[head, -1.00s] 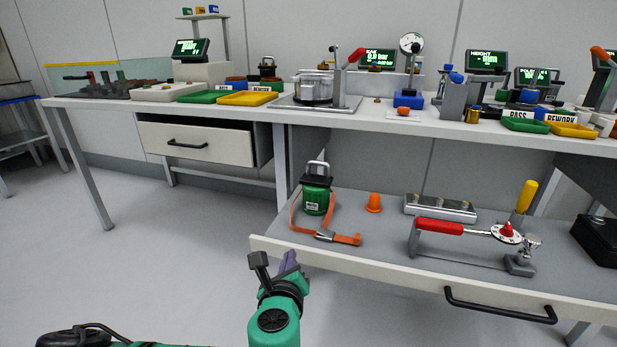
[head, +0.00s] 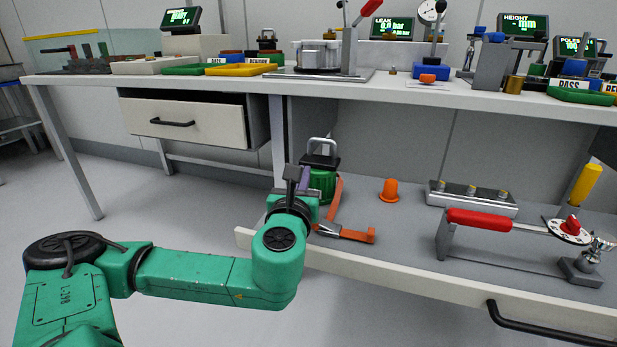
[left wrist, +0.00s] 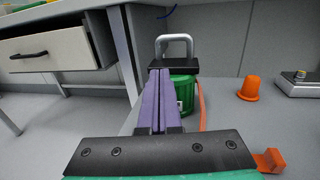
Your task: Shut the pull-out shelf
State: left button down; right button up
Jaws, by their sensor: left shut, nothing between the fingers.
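The pull-out shelf (head: 400,271) stands out from under the bench, with its grey deck, pale front edge and black bar handle (head: 545,325) at the lower right. My left gripper (head: 298,180) is at the shelf's left end, close to the green canister (head: 322,184), and partly hides it in the head view. In the left wrist view its purple fingers (left wrist: 161,100) are together and empty, pointing toward the canister (left wrist: 184,88). I cannot tell whether they touch it. My right gripper is not in view.
A drawer (head: 185,120) at the left is partly open. The workbench top (head: 420,95) above is crowded.

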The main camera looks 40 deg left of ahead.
aim_at(310, 150)
pick_arm(q)
jog(key=b+x, duration=0.1)
jog(key=x, duration=0.8)
jog(key=shift+s+f, duration=0.1)
